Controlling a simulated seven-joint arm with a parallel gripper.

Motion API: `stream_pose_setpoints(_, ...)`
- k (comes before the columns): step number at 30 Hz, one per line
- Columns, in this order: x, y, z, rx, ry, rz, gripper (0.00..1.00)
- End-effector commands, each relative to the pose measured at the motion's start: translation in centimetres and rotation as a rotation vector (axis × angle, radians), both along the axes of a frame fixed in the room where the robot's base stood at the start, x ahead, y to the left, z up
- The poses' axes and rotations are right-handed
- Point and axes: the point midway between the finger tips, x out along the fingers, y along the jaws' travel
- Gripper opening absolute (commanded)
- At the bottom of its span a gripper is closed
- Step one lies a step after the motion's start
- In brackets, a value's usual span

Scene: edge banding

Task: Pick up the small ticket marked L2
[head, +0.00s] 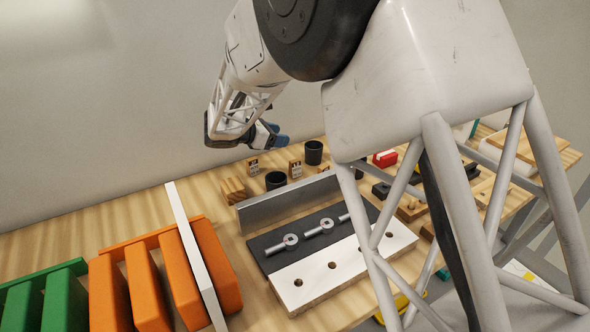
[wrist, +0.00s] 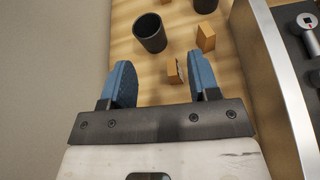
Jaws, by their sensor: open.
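Two small wooden tickets stand near the wall in the head view, a left one (head: 252,166) and a right one (head: 295,169). Both bear dark marks too small to read, so I cannot tell which is L2. My gripper (head: 273,136) is above the table near them, with blue fingers. In the wrist view my gripper (wrist: 160,66) is open and empty, fingers spread. One small wooden block (wrist: 173,73) appears between the fingers, closer to the right one. Another block (wrist: 206,38) is farther up and right. No marking is readable there.
A dark cup (wrist: 150,33) stands just beyond the fingers. Two dark cups (head: 313,153) (head: 275,180) stand near the tickets. Orange blocks (head: 150,285) are at left.

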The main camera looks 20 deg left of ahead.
Motion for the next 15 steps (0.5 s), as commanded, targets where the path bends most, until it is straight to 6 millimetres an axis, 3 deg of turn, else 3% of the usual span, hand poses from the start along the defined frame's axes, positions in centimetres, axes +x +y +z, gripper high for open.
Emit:
stream_pose_setpoints(3,0.0,0.0,-3.8,-0.005,0.005,0.000,0.56)
stream_pose_setpoints(7,0.0,0.0,-7.3,-0.004,0.004,0.000,0.56)
stream_pose_setpoints(15,-0.1,-0.1,-10.1,0.000,0.003,-0.001,0.56)
